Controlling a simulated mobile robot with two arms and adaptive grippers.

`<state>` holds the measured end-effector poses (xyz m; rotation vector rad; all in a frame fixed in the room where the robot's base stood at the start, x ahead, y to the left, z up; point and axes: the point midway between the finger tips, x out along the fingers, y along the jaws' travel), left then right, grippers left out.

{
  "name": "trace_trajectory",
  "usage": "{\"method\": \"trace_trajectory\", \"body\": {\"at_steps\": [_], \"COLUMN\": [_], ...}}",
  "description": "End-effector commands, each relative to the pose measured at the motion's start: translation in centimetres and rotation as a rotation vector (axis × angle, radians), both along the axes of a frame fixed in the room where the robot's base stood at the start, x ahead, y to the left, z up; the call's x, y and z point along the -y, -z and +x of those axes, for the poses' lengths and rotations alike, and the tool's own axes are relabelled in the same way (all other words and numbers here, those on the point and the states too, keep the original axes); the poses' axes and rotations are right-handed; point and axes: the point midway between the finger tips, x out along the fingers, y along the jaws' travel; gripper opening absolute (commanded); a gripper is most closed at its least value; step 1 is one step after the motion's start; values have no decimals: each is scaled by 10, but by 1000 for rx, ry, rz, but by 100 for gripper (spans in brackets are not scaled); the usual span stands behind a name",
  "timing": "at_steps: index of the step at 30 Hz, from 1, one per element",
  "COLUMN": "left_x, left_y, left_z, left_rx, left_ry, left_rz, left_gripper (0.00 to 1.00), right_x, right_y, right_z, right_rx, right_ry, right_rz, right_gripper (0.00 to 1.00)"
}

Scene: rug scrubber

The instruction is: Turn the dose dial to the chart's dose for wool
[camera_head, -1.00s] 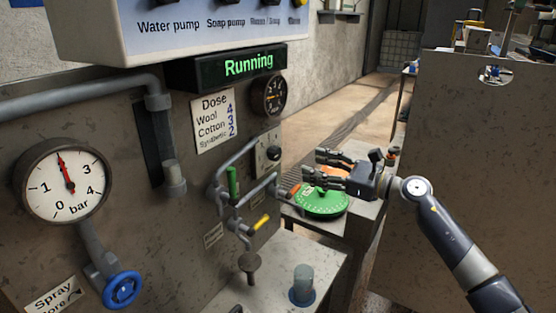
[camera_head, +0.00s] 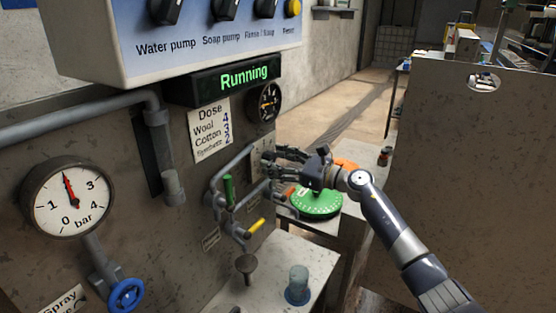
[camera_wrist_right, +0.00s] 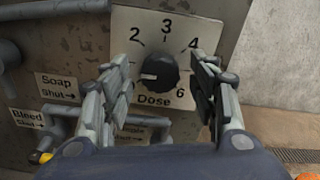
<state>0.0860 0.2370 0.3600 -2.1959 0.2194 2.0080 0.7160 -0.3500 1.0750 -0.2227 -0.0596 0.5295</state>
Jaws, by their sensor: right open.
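The dose chart (camera_head: 210,130) on the machine front reads Wool 4, Cotton 3, Synthetic 2. The dose dial (camera_wrist_right: 158,71) is a dark round knob on a pale plate marked "Dose". Its white mark points left, slightly down, toward a spot hidden behind the left finger; 2, 3, 4 and 6 are readable. My right gripper (camera_wrist_right: 160,95) is open, its fingers on either side of the knob, with gaps visible between them and it. My left gripper is not in view.
Pipes with a green lever (camera_head: 228,190) and a yellow lever (camera_head: 257,225) lie left of and below my right gripper. A green disc (camera_head: 316,200) sits on a bench under my arm. A display (camera_head: 235,80) reads Running.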

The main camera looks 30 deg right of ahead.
Motion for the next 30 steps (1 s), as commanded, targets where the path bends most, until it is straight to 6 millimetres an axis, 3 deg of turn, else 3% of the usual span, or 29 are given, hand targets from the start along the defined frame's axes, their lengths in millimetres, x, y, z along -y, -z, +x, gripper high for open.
{"method": "trace_trajectory", "body": {"at_steps": [3, 9, 20, 30], "left_x": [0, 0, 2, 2], "left_y": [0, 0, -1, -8], "left_z": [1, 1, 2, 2], "left_rx": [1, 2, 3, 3], "left_ry": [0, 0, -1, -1], "left_rz": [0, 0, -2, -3], "left_gripper": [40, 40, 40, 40], "right_x": [0, 0, 0, 1], "right_y": [0, 0, 0, -1], "right_z": [0, 0, 0, 0], "right_rx": [0, 0, -17, -125], "right_ry": [0, 0, 0, 0], "right_rz": [0, 0, 29, 210], "right_gripper": [52, 10, 10, 10]}}
